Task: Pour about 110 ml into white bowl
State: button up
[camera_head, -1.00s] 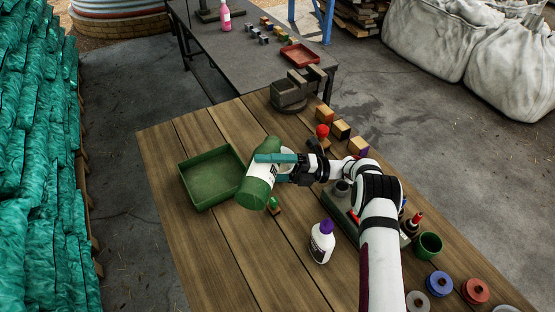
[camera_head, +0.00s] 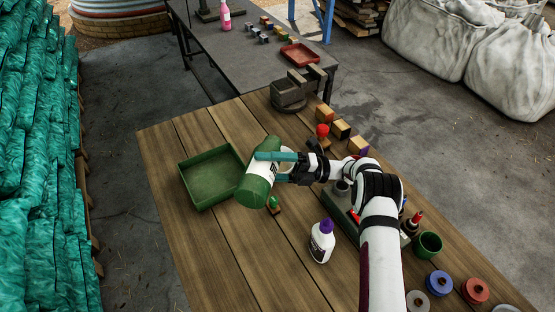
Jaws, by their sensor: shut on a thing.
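My gripper (camera_head: 270,169) is shut on a green bottle (camera_head: 255,191) with a white label. It holds the bottle tilted above the wooden table, just right of the green tray. The bottle's wide rounded green end faces down and toward the camera; I cannot make out its mouth, and no stream of liquid shows.
The empty green tray (camera_head: 228,196) lies left of the bottle. A white bottle with a purple cap (camera_head: 321,243) stands in front. A red-knobbed stamp (camera_head: 321,131), wooden blocks (camera_head: 340,129) and a green cup (camera_head: 428,244) are to the right. The table's front left is clear.

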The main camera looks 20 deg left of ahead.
jog(key=shift+r, duration=0.1)
dwell(0.3)
jog(key=n, duration=0.1)
jog(key=s+f+n+h, duration=0.1)
jog(key=n, duration=0.1)
jog(key=shift+s+d+f+n+g+h, duration=0.1)
jog(key=shift+s+f+n+g+h, duration=0.2)
jog(key=shift+g+h, duration=0.1)
jog(key=shift+s+r+n, duration=0.15)
jog(key=shift+s+n, duration=0.2)
jog(key=shift+n, duration=0.15)
dwell(0.9)
